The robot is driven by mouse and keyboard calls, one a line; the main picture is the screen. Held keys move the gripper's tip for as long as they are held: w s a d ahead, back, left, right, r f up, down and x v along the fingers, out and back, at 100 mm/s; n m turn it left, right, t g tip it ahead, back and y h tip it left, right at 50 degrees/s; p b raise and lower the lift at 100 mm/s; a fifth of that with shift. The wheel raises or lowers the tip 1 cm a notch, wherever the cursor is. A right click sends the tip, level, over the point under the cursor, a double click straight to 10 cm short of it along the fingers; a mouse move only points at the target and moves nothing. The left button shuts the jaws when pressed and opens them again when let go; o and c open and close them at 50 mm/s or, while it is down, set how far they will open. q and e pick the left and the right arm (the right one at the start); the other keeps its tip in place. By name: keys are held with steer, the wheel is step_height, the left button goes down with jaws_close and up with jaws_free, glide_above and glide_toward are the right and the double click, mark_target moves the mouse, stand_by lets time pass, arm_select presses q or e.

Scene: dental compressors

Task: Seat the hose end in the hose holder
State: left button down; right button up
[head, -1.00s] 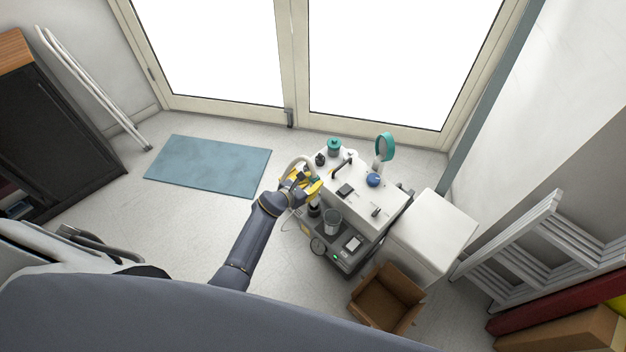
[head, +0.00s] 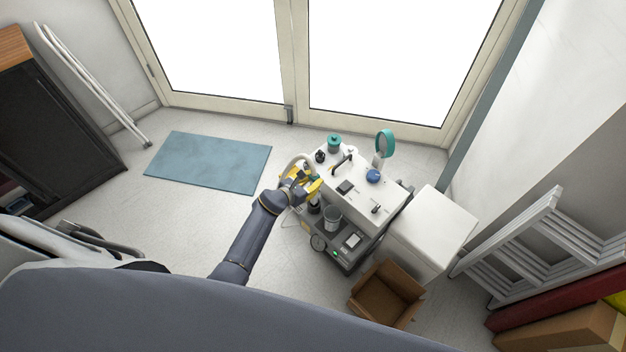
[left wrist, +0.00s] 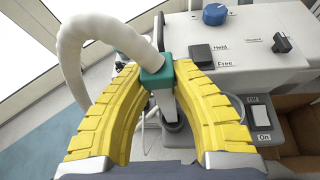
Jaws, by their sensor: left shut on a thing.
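The hose end is a teal block (left wrist: 156,76) on a thick white corrugated hose (left wrist: 72,50) that arches up and over to the left in the left wrist view. My left gripper (left wrist: 158,72) has its yellow fingers shut on the teal block. In the head view the left gripper (head: 304,184) is at the left front edge of the white dental machine (head: 362,203). A dark grey rounded part shows below the hose end between the fingers; I cannot tell whether it is the hose holder or whether they touch. My right gripper is not in view.
The machine top carries a blue knob (left wrist: 215,14), a black switch (left wrist: 200,53) by "Held" and "Free" labels, and a teal ring (head: 385,143). A grey cup (head: 332,217) stands on the lower shelf. A white cabinet (head: 436,226) and open brown box (head: 386,294) are to the right.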

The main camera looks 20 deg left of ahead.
arm_select(q)
steer(key=shift+f, duration=0.1)
steer(key=shift+f, duration=1.75)
